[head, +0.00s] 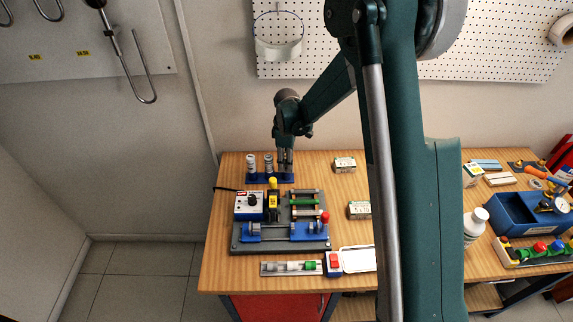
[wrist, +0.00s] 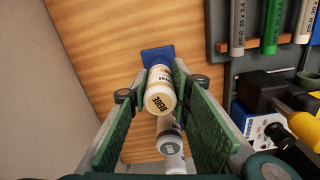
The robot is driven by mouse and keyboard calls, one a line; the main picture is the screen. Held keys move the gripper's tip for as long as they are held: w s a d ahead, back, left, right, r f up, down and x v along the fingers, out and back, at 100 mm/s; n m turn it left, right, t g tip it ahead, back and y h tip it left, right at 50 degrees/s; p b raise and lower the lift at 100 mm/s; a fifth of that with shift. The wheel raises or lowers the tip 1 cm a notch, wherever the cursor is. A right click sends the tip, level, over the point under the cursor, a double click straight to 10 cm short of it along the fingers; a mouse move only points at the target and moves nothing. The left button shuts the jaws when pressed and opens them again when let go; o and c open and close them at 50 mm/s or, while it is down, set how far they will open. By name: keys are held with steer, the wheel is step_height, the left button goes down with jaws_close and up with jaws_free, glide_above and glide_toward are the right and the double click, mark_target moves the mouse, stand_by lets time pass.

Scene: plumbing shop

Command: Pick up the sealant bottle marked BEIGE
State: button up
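The bottle marked BEIGE (wrist: 161,88) is white with a tan label and shows its name on its top end in the wrist view. It stands by the end of the blue rack (wrist: 155,54). My gripper (wrist: 162,72) has its two green-padded fingers on either side of this bottle. A narrow gap seems to show beside it, so the fingers look open; contact at the tips is hard to tell. In the head view my gripper (head: 285,156) points down at the right end of the rack (head: 257,179), and the BEIGE bottle is hidden by the fingers.
Two other bottles, a left one (head: 252,163) and a middle one (head: 268,162), stand in the rack, close beside my fingers. A grey fixture board (head: 240,246) with a white control box (head: 249,206) lies just in front. The wall stands behind the bench.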

steer(key=c, duration=0.3)
steer(key=shift+c, duration=0.2)
steer(key=shift+r, duration=0.15)
steer(key=shift+r, duration=4.85)
